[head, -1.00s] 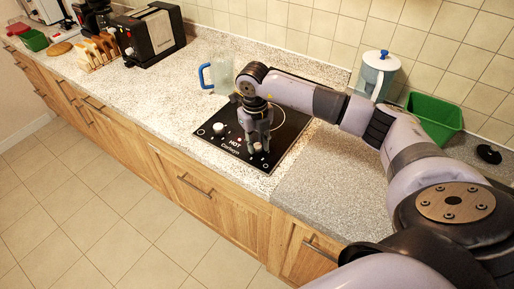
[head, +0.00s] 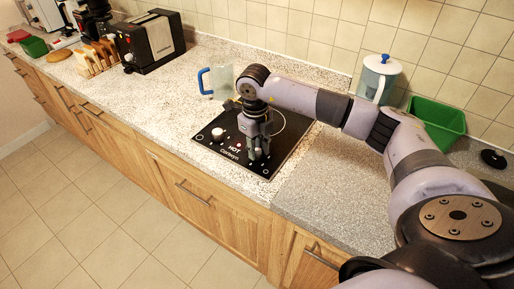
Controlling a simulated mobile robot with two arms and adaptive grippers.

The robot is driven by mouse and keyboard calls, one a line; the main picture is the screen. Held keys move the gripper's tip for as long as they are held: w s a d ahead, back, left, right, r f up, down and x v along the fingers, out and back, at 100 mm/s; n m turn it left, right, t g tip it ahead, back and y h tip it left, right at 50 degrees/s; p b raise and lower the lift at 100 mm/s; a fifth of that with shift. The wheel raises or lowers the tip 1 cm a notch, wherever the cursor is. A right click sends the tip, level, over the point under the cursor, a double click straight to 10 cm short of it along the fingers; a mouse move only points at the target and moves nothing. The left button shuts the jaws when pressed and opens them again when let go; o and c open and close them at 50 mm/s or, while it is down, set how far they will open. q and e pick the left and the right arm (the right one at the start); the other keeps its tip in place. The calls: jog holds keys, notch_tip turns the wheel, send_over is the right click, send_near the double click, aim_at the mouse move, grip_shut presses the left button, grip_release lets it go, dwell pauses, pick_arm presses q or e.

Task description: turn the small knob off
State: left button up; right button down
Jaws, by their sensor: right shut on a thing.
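The black hob (head: 290,150) is set in the speckled counter, with a "HOT" mark and a lit red dot on its front part. My right gripper (head: 257,153) points down over the hob's front right part, its fingers shut on the small knob (head: 257,155). The fingers hide most of that knob, so its setting cannot be read. A larger pale knob (head: 217,133) stands clear on the hob's front left. My left gripper is not in view.
A clear jug with a blue handle (head: 204,80) stands behind the hob. A white-lidded pitcher (head: 378,75) and a green bin (head: 436,120) stand at the back right. A black toaster (head: 150,42) and a toast rack (head: 95,58) are at the left.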

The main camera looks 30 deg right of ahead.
jog(key=c, duration=1.3)
grip_release()
jog(key=shift+r, duration=0.1)
jog(key=r, duration=1.1)
jog(key=shift+a+r, duration=0.25)
jog(key=shift+r, duration=0.15)
